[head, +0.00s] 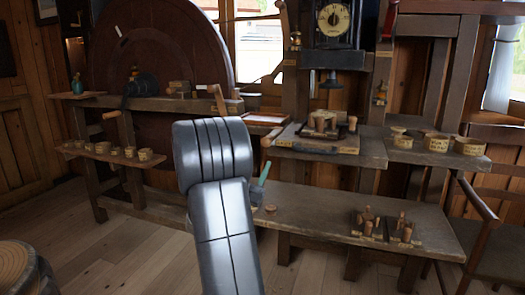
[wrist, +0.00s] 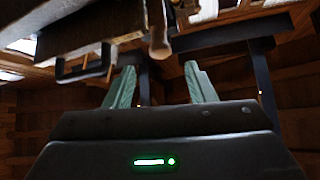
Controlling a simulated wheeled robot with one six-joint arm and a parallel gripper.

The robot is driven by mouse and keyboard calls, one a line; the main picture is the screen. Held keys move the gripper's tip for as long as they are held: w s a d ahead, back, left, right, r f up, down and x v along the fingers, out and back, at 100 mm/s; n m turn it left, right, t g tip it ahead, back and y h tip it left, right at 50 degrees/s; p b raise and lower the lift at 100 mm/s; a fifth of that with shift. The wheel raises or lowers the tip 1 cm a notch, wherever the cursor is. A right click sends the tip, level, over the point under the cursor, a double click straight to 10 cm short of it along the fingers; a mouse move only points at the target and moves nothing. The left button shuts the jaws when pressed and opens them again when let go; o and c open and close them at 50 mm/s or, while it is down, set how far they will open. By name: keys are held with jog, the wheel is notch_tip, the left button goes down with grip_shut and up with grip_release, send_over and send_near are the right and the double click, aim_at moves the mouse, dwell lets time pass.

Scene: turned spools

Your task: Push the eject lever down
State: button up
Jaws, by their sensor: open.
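A lever with a wooden handle (head: 268,138) sticks out at the left front corner of the middle work board, and looks like the eject lever; no label on it is readable. In the wrist view a rounded wooden handle (wrist: 158,38) shows above and between my fingers, apparently the same one. My gripper (wrist: 161,82) is open, its two green fingers apart with nothing between the tips. In the head view one green fingertip (head: 265,170) shows just below the handle; my arm hides the rest. I cannot tell whether they touch.
The work board (head: 318,140) carries wooden parts and a dark bar handle on its front. A dial machine (head: 333,22) stands behind. The lower bench (head: 325,206) holds trays of pegs (head: 370,224). Bowls (head: 437,143) stand on the right shelf. A chair (head: 490,235) is at far right.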

aim_at(265, 146)
jog(key=v, duration=0.5)
jog(key=shift+s+f, duration=0.15)
jog(key=shift+f, duration=0.05)
jog(key=x, duration=1.4)
jog(key=shift+a, duration=0.1)
